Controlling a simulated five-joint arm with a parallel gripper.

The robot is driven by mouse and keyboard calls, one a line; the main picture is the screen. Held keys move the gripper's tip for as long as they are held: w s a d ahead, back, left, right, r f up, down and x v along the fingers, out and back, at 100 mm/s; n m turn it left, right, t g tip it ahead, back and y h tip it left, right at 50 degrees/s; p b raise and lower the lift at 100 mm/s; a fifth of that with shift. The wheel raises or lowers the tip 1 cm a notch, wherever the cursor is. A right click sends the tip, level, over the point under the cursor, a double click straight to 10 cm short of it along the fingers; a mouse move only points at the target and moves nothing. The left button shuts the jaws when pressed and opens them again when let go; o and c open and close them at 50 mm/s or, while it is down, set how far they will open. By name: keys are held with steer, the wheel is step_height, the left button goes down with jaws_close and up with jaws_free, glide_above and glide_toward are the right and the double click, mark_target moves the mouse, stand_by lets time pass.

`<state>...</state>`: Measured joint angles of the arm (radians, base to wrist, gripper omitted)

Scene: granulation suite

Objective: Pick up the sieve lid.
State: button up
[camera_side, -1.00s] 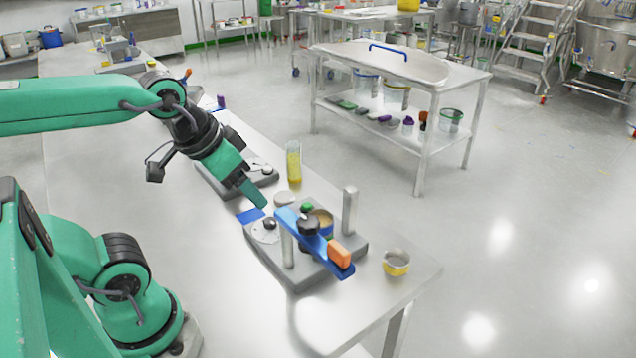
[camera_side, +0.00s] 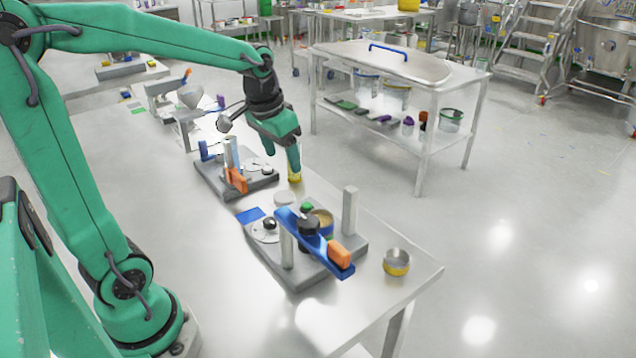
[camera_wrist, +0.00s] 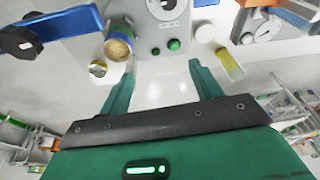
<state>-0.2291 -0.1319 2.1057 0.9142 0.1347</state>
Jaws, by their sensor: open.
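A pale round disc (camera_side: 284,197), which looks like the sieve lid though I cannot be sure, lies flat on the bench beside the near grey station. It also seems to show in the wrist view (camera_wrist: 205,32), at upper right. My gripper (camera_side: 297,172) points down and hangs over the far side of the bench, in front of the yellow-filled cylinder in the side view. In the wrist view my gripper (camera_wrist: 163,80) is open, with nothing between its fingers but bright bare surface. The disc lies beyond the right fingertip.
The near station (camera_side: 295,275) carries a blue bar (camera_side: 288,220), a cup of tan granules (camera_side: 324,218) and a post (camera_side: 350,210). The yellow-filled cylinder (camera_wrist: 229,65) stands near the disc. A small cup (camera_side: 396,262) stands at the right. A second station (camera_side: 215,182) is behind.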

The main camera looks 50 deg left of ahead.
steer(key=w+a+f+g, duration=0.2)
steer(key=w+a+f, duration=0.4)
steer(key=a, duration=0.1)
steer(key=n+g, duration=0.1)
glide_above(283, 196)
steer(key=shift+h, duration=0.3)
steer(key=f, duration=0.8)
steer(key=shift+d, duration=0.25)
steer(key=shift+f, duration=0.15)
steer(key=shift+f, duration=0.1)
steer(key=shift+f, duration=1.2)
steer(key=shift+f, duration=0.1)
steer(key=shift+a+f, duration=0.15)
steer(key=shift+f, duration=2.35)
steer(key=shift+c, duration=0.4)
steer(key=c, duration=0.7)
